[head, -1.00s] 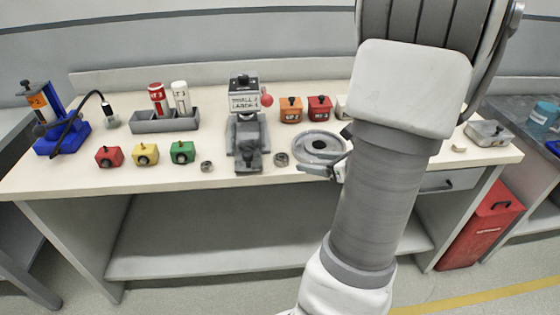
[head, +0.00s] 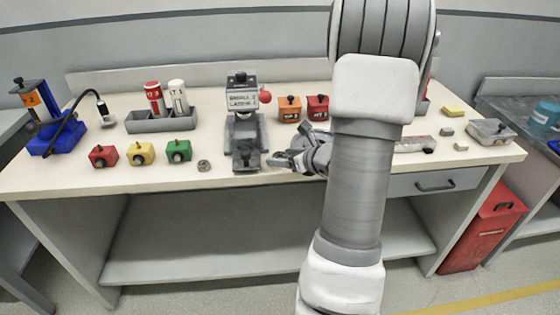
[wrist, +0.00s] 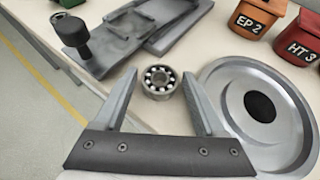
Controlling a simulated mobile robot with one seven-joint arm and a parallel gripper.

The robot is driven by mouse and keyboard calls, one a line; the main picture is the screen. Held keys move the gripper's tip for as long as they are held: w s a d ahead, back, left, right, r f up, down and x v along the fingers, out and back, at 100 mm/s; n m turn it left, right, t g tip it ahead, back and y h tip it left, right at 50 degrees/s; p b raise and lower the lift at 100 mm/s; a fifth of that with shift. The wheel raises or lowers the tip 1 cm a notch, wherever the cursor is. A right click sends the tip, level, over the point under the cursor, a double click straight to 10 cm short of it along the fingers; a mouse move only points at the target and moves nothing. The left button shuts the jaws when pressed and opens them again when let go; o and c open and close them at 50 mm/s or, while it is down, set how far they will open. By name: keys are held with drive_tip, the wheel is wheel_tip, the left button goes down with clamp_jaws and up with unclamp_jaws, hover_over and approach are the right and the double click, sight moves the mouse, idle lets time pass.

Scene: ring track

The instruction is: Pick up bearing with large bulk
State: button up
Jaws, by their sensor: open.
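A round steel ball bearing (wrist: 160,82) lies on the bench between my open fingertips in the wrist view, ahead of the jaws and not gripped. It is hidden behind my gripper (head: 283,161) in the head view. My gripper (wrist: 160,76) is open and empty, low over the bench just right of the grey press. Another small ring-shaped bearing (head: 203,166) lies left of the press, right of the green block. I cannot tell from these views which bearing is bulkier.
A wide metal disc (wrist: 285,112) with a dark centre lies close beside my right finger. The grey press (head: 246,135) with a label stands to the left. Orange (head: 290,108) and red (head: 318,107) boxes stand behind. Coloured blocks (head: 141,153) line the front left.

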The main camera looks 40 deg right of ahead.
clamp_jaws()
idle(0.3)
drive_tip(key=shift+r, duration=0.15)
